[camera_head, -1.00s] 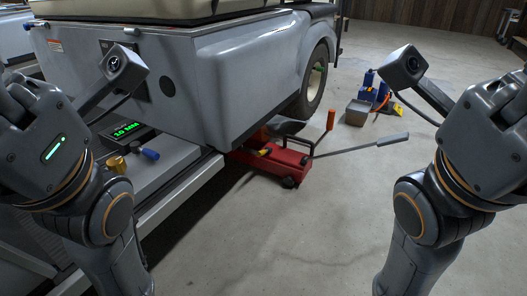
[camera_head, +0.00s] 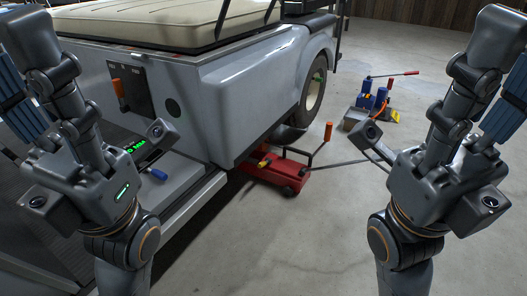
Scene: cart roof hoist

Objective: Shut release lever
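No part is labelled as the release lever. A red floor jack (camera_head: 270,173) stands by the cart's side, with an upright orange-tipped lever (camera_head: 325,138) and a long grey handle (camera_head: 335,164). Another orange-handled lever (camera_head: 118,91) sits on a dark panel on the grey cart (camera_head: 215,85). My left arm (camera_head: 110,190) stands in front of the cart's near side. My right arm (camera_head: 425,185) stands right of the jack and hides the end of its handle. Neither touches a lever. I cannot make out the fingertips of either gripper.
A blue pump unit (camera_head: 370,101) with a red-tipped lever (camera_head: 395,74) stands on the floor behind my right arm.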

